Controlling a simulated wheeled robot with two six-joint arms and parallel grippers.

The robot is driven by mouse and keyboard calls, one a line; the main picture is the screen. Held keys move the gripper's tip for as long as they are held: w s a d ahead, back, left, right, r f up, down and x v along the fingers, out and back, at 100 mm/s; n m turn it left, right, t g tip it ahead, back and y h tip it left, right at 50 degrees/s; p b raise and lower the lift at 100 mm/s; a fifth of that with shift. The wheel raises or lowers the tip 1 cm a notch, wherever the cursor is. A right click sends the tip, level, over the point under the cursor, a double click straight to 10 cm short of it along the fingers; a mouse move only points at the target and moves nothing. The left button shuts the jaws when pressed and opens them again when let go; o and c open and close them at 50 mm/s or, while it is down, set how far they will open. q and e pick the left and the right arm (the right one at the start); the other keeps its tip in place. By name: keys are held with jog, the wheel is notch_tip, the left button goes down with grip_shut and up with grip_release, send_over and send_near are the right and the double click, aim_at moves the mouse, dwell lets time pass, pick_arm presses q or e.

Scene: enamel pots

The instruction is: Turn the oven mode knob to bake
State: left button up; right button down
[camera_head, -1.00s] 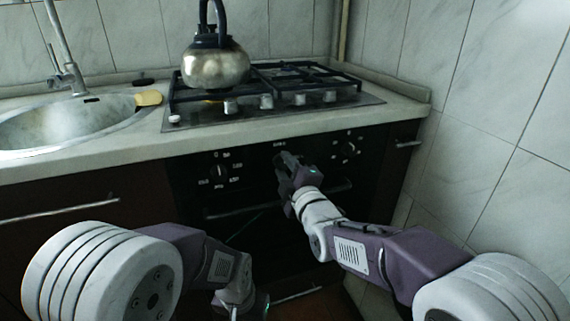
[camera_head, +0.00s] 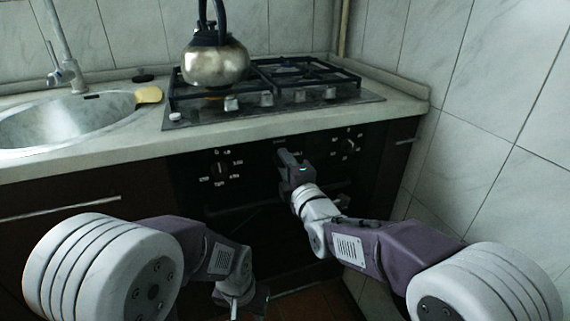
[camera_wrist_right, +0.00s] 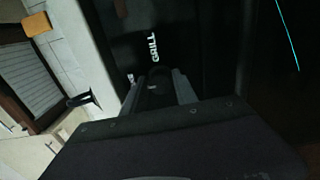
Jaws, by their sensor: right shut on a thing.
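The dark oven front (camera_head: 255,165) is below the counter. My right gripper (camera_head: 287,158) is at the middle of its control panel, between the left knob (camera_head: 219,171) and the right knob (camera_head: 348,146). In the right wrist view the two fingers (camera_wrist_right: 158,88) are shut on a dark knob (camera_wrist_right: 157,79), mostly hidden between them. A white "GRILL" label (camera_wrist_right: 154,47) shows on the panel beyond the fingertips. The knob's pointer and a bake label cannot be made out. My left gripper (camera_head: 243,297) hangs low in front of the oven, and its jaws are unclear.
A metal kettle (camera_head: 215,62) stands on the gas hob (camera_head: 285,82) above the oven. A sink (camera_head: 60,122) is at the left, with a yellow sponge (camera_head: 149,95) by its rim. A tiled wall (camera_head: 480,130) closes the right side.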

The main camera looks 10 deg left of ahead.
jog(key=c, duration=1)
grip_release()
jog(key=shift+c, duration=0.2)
jog(key=shift+s, duration=0.1)
jog(key=p+v, duration=0.2)
jog(key=v, duration=0.7)
jog(key=shift+p, duration=0.4)
